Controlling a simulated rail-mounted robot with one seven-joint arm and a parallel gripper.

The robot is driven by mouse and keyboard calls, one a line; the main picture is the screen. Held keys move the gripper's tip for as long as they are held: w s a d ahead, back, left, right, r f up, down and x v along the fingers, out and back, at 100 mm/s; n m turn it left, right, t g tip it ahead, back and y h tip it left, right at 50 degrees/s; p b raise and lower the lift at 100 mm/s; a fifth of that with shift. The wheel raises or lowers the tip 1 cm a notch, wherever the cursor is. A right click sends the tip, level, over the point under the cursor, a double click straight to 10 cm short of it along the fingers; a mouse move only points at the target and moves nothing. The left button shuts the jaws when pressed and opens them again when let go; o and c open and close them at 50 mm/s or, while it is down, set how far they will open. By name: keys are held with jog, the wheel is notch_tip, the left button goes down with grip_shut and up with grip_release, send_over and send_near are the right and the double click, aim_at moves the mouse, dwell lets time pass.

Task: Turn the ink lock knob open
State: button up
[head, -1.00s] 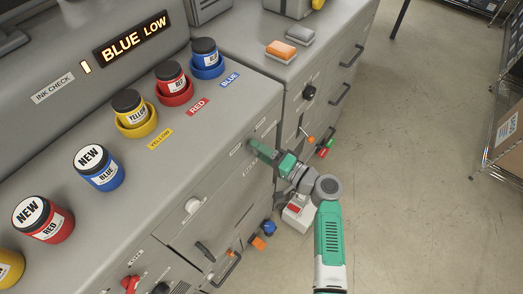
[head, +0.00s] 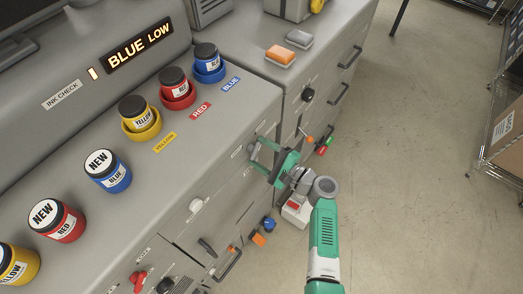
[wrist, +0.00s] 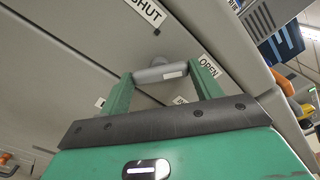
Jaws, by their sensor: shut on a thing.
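The ink lock knob (wrist: 160,72) is a grey bar-shaped handle on the grey cabinet front, seen in the wrist view. A white mark on its right part faces the OPEN label (wrist: 208,66). The SHUT label (wrist: 146,11) is above it. My gripper (wrist: 163,84) has one green finger at each end of the bar and is shut on it. In the head view my gripper (head: 261,154) is at the upper right of the cabinet front, its two fingers apart across the knob, which is mostly hidden there.
The display (head: 141,44) reads BLUE LOW. Red, yellow and blue ink jars, such as the NEW blue jar (head: 107,171), stand on the cabinet top. A white knob (head: 196,205) is on the front, left of my gripper. The floor (head: 420,200) at right is clear.

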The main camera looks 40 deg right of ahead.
jog(key=shift+m+p, duration=0.35)
jog(key=shift+m, duration=0.45)
jog(key=o, duration=1)
jog(key=shift+s, duration=0.15)
jog(key=s, duration=0.5)
jog(key=s+d, duration=0.1)
jog(key=s, duration=0.1)
jog(key=shift+s+d+p, duration=0.1)
jog(key=shift+s+p, duration=0.15)
jog(key=shift+p, duration=0.15)
